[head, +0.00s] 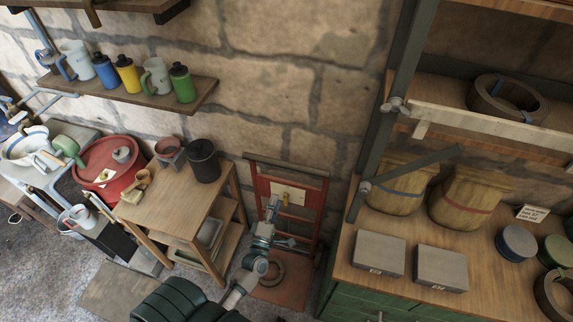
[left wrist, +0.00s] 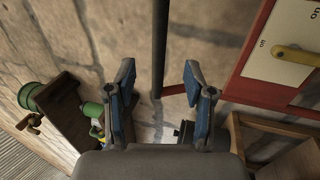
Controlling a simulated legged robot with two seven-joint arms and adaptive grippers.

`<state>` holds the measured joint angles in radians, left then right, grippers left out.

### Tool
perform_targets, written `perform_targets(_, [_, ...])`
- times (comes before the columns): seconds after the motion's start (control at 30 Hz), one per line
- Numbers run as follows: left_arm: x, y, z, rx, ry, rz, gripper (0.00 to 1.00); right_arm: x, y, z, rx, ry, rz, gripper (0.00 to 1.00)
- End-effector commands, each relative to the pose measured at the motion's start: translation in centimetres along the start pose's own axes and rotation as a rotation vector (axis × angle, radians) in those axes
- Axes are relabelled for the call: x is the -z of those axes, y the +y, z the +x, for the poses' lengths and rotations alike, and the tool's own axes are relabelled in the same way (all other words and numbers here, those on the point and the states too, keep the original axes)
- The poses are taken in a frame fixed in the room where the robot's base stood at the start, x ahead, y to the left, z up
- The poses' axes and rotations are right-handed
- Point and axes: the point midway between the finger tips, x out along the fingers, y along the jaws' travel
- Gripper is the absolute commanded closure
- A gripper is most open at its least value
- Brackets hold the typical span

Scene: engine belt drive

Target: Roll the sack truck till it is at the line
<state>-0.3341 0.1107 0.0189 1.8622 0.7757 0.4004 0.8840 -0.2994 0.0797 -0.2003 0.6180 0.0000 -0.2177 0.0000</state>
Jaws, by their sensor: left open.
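The sack truck appears to be the red upright frame (head: 311,222) against the stone wall, with a dark top bar (head: 287,166) and a reddish plate (head: 290,292) at its foot. A pale panel (head: 288,194) with a yellow lever sits on its front; the panel also shows in the left wrist view (left wrist: 283,40). My left gripper (head: 271,203) is in front of the frame, open and empty. In the left wrist view a dark bar (left wrist: 160,45) lies in line with the gap between the fingers (left wrist: 158,85); I cannot tell its distance. My right gripper and the line are not visible.
A wooden side table (head: 165,200) with a dark pot (head: 204,160) stands close left of the truck. A green-fronted workbench (head: 345,270) with grey blocks stands close right. A dark ring (head: 271,271) is at the truck's foot. Grey floor (head: 60,265) shows at lower left.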

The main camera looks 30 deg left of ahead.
Motion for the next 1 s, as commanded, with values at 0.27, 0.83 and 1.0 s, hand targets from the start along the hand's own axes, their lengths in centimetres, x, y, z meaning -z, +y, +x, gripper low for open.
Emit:
perform_targets(0.27, [-0.1, 0.3, 6.9, -0.002, -0.001, 0.004, 0.47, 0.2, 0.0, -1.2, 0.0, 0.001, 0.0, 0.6])
perform_targets(0.83, [-0.1, 0.0, 14.6, 0.001, -0.002, 0.004, 0.47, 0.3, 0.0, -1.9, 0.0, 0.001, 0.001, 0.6])
perform_targets(1.0, [-0.1, 0.0, 14.6, 0.002, -0.002, 0.004, 0.47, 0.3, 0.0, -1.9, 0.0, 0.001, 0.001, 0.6])
